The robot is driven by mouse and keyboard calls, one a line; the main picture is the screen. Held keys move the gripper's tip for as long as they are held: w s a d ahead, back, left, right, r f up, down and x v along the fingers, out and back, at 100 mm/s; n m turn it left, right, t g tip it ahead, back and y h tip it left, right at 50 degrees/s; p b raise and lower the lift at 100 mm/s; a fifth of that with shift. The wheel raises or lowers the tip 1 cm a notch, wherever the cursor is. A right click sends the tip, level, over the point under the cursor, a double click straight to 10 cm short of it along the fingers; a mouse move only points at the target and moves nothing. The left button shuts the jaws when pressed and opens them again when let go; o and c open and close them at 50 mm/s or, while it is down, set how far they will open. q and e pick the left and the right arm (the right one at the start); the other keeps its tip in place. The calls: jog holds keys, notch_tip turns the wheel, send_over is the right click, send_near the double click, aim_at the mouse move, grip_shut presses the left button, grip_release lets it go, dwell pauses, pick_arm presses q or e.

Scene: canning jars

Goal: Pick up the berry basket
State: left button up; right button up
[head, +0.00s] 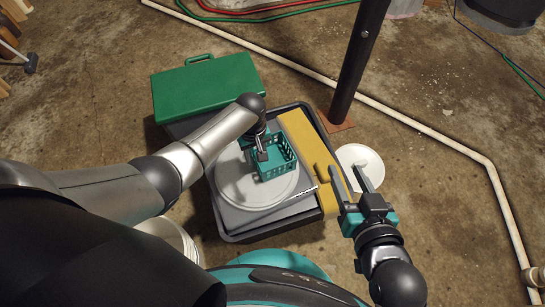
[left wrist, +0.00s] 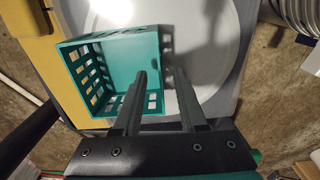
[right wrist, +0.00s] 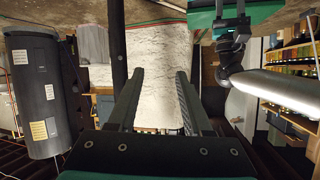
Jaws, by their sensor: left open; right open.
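The berry basket (head: 277,169) is a small teal open-topped basket with square holes in its walls. It stands on a round white plate or lid (head: 250,198) in the head view. My left gripper (head: 262,153) is at the basket's far left side. In the left wrist view the basket (left wrist: 112,76) is left of centre, and my open left gripper (left wrist: 160,82) has one finger by the basket's near right wall and the other outside it. I cannot tell if they touch. My right gripper (head: 350,185) is open and empty, right of the basket; its fingers also show in the right wrist view (right wrist: 160,85).
The white plate lies on grey things in a black tray (head: 228,232), with a yellow piece (head: 306,150) along its right side. A green case (head: 205,88) is behind left. A dark post (head: 358,70) stands behind right. A white disc (head: 360,166) lies on the floor.

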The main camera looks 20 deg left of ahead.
pick_arm(q)
jog(key=shift+f+b, duration=0.4)
jog(key=shift+f, duration=0.15)
pick_arm(e)
jog(key=shift+s+a+r+t+y, duration=0.1)
jog(key=shift+a+r+t+y, duration=0.3)
jog(key=shift+a+t, duration=0.35)
pick_arm(q)
jog(key=shift+c, duration=0.2)
pick_arm(e)
jog(key=shift+d, duration=0.1)
pick_arm(q)
grip_shut()
